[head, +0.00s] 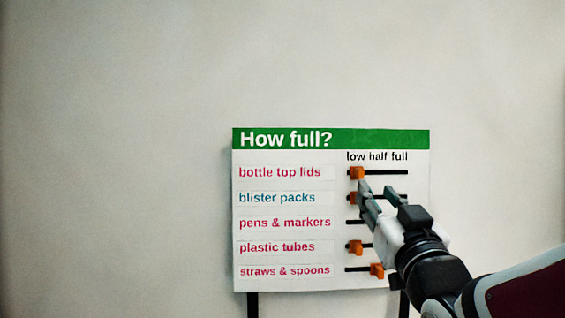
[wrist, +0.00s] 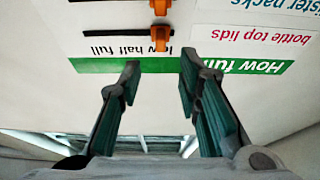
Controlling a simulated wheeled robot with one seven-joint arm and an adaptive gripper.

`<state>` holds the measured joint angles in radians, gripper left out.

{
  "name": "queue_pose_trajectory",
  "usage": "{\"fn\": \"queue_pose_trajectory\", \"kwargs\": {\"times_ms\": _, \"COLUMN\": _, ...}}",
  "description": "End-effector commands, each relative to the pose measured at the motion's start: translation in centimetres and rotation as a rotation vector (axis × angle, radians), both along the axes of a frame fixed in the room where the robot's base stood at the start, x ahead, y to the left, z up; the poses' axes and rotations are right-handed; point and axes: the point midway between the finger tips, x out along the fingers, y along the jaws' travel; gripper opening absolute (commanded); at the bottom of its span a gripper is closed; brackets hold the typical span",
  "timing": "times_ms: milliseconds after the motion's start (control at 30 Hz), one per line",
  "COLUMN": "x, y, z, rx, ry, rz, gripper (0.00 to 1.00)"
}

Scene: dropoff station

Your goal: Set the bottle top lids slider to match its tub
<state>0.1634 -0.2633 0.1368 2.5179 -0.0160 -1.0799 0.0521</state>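The bottle top lids slider is an orange block (head: 357,173) at the low end of its dark horizontal track, in the top row of the "How full?" board (head: 285,185). In the wrist view, upside down, this slider (wrist: 160,37) sits near the "low" label. My gripper (head: 375,187) is open and empty, in front of the board just below and right of that slider in the head view. In the wrist view its two fingertips (wrist: 160,72) are apart, with the slider beyond the gap. I cannot tell how far they are from the board. No tub is in view.
The blister packs slider (wrist: 159,7) is one row away, near low. The plastic tubes slider (head: 355,247) is near low, and the straws & spoons slider (head: 377,271) near half. My gripper covers parts of the middle tracks. The wall (head: 120,120) around is bare.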

Motion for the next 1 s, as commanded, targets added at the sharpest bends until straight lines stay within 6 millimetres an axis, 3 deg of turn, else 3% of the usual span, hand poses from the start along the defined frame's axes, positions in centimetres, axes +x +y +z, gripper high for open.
{"fn": "queue_pose_trajectory", "kwargs": {"times_ms": 200, "x": 4.1, "y": 0.0, "z": 1.7, "rx": 0.001, "ry": 0.002, "rz": 0.002, "gripper": 0.32}}
{"fn": "queue_pose_trajectory", "kwargs": {"times_ms": 400, "x": 6.6, "y": 0.0, "z": 2.7, "rx": 0.0, "ry": 0.001, "rz": 0.001, "gripper": 0.32}}
{"fn": "queue_pose_trajectory", "kwargs": {"times_ms": 867, "x": 7.7, "y": 0.0, "z": 3.1, "rx": 0.0, "ry": 0.0, "rz": 0.001, "gripper": 0.32}}
{"fn": "queue_pose_trajectory", "kwargs": {"times_ms": 1000, "x": 7.6, "y": 0.0, "z": 3.1, "rx": 0.0, "ry": 0.0, "rz": 0.001, "gripper": 0.0}}
